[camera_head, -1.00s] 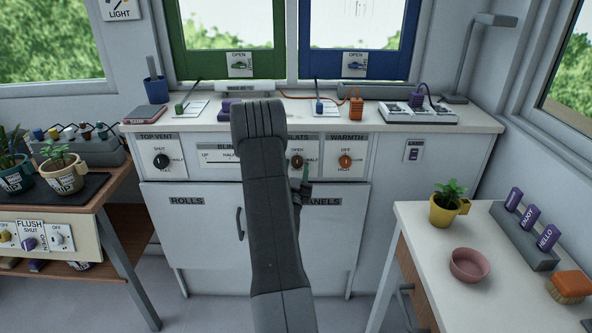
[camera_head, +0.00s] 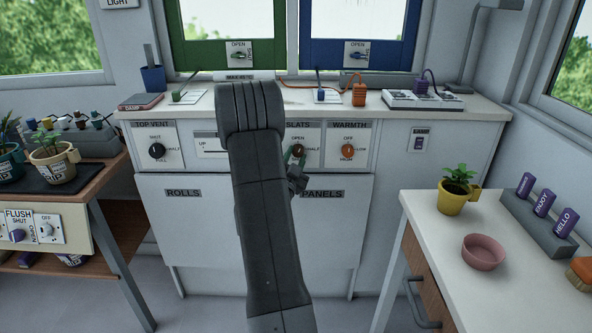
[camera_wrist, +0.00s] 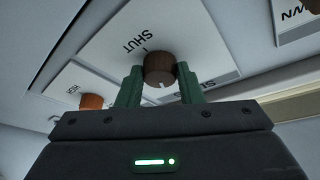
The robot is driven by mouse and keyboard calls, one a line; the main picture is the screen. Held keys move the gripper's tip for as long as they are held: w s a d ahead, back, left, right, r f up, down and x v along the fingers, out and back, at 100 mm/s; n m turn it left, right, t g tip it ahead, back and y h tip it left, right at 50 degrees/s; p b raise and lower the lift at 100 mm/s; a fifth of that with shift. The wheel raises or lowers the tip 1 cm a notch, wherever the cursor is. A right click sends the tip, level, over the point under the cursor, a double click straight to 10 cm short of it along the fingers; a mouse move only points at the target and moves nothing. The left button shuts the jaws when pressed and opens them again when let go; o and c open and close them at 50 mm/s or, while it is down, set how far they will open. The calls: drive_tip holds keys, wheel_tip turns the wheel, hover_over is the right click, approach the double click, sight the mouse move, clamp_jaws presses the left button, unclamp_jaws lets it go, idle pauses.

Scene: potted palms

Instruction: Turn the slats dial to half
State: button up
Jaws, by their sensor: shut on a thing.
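The slats dial (camera_head: 298,150) is a dark round knob on a white plate under the SLATS label, partly covered by my gripper. In the wrist view the brown dial (camera_wrist: 160,66) sits between my two green fingers, upside down to the picture. Its white mark points down in that view, away from the SHUT label, which fits the OPEN side at the top in the head view. The HALF label shows in part to the dial's right in the head view. My gripper (camera_head: 296,160) is shut on the dial.
The orange WARMTH dial (camera_head: 348,150) is close by on the right. The TOP VENT dial (camera_head: 157,150) is farther left, and my arm hides much of the blinds panel (camera_head: 208,146) between. A side table (camera_head: 420,215) stands at the right.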

drive_tip(key=m+g+b, duration=0.1)
drive_tip(key=m, duration=0.1)
drive_tip(key=m+h+b, duration=0.1)
drive_tip(key=m+b, duration=0.1)
drive_tip(key=shift+a+m+g, duration=0.1)
drive_tip(key=shift+m+g, duration=0.3)
drive_tip(key=m, duration=0.1)
drive_tip(key=m+g+b, duration=0.1)
drive_tip(key=shift+r+m, duration=0.25)
drive_tip(key=shift+m, duration=0.15)
drive_tip(key=m, duration=0.1)
drive_tip(key=m+g, duration=0.1)
drive_tip(key=m, duration=0.1)
drive_tip(key=shift+r+b, duration=0.3)
drive_tip(key=shift+b, duration=0.05)
drive_tip(key=shift+r+m+g+y+p, duration=0.1)
drive_tip(key=shift+m+g+y+p, duration=0.35)
drive_tip(key=shift+m, duration=1.05)
drive_tip(key=shift+g, duration=0.25)
drive_tip(key=o, duration=1)
